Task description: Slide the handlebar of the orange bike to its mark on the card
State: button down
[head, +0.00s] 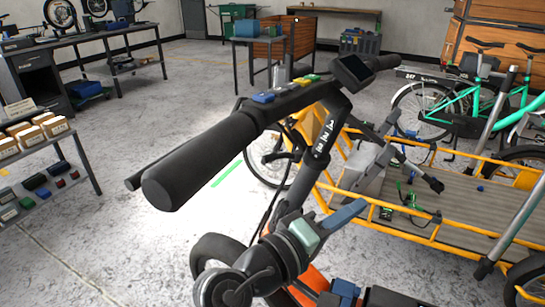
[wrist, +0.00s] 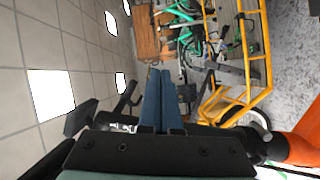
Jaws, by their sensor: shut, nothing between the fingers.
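The black handlebar (head: 200,165) of a bike fills the middle of the head view, its thick grip pointing towards me. It sits on a dark stem (head: 325,130) with white lettering. A small display (head: 352,70) is near its far end. Part of an orange frame (head: 310,285) shows below, mostly hidden by my arm. My gripper (head: 362,206) has blue fingers, low and to the right of the stem, apart from the grip. In the wrist view its fingers (wrist: 160,80) are together with nothing between them. I cannot make out the card or its mark.
A yellow cargo bike (head: 440,238) with a flat wooden deck stands close on the right. Teal bikes (head: 480,105) stand behind it. Shelves with boxes (head: 35,130) are at the left edge, and workbenches line the back. The floor left of the handlebar is open.

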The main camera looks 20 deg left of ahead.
jog(key=s+a+r+n+t, duration=0.1)
jog(key=s+a+n+t, duration=0.35)
jog(key=a+n, duration=0.35)
jog(key=s+a+r+n+t, duration=0.2)
jog(key=s+a+n+t, duration=0.2)
jog(key=s+a+n, duration=0.4)
jog(key=w+d+r+m+p, duration=0.1)
jog(key=w+d+r, duration=0.2)
jog(key=w+r, duration=0.6)
jog(key=shift+w+d, duration=0.35)
jog(key=shift+w, duration=0.15)
